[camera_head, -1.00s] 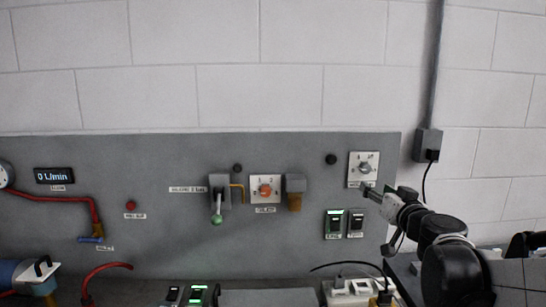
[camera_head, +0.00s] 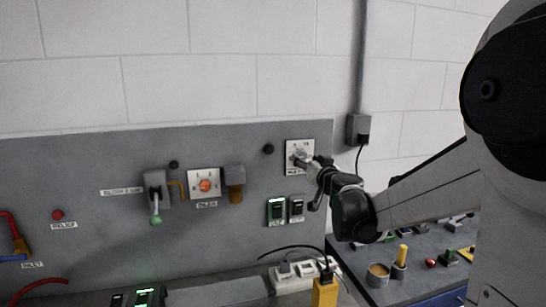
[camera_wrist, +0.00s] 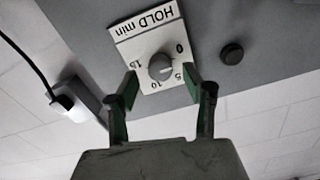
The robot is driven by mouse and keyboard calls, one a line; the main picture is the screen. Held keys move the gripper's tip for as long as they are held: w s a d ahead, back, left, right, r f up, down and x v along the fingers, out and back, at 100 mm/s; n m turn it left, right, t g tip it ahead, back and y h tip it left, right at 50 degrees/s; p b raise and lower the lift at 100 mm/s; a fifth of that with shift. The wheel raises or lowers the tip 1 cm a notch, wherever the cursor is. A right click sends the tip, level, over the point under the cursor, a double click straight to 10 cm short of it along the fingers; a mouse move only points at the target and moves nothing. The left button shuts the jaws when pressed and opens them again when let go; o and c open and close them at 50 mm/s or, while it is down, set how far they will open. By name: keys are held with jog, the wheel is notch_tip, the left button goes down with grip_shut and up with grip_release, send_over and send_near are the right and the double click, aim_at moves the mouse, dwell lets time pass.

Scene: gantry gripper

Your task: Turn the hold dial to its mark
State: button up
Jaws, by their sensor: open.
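The hold dial (camera_wrist: 160,67) is a round grey knob on a white plate (camera_wrist: 146,41) lettered "HOLD min", with 0, 5, 10 and 15 around the knob. The plate appears turned over in the wrist view. The knob's pointer is too small to read surely. My gripper (camera_wrist: 163,82) is open, its green-padded fingers one on each side of the knob's near side, with a gap between each finger and the knob. In the head view the gripper (camera_head: 306,163) is at the plate (camera_head: 307,143) and partly covers the dial.
A round black button (camera_wrist: 232,54) is beside the plate on the grey panel (camera_head: 90,165). Two switches (camera_head: 286,209) sit below the dial. A grey wall box (camera_head: 358,129) with a cable is to the right. An orange dial (camera_head: 205,185) and a green-tipped lever (camera_head: 155,207) are to the left.

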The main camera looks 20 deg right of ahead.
aim_at(302, 156)
jog(key=shift+w+d, duration=0.15)
jog(key=shift+w, duration=1.2)
jog(key=c, duration=1.1)
jog(key=shift+c, duration=0.2)
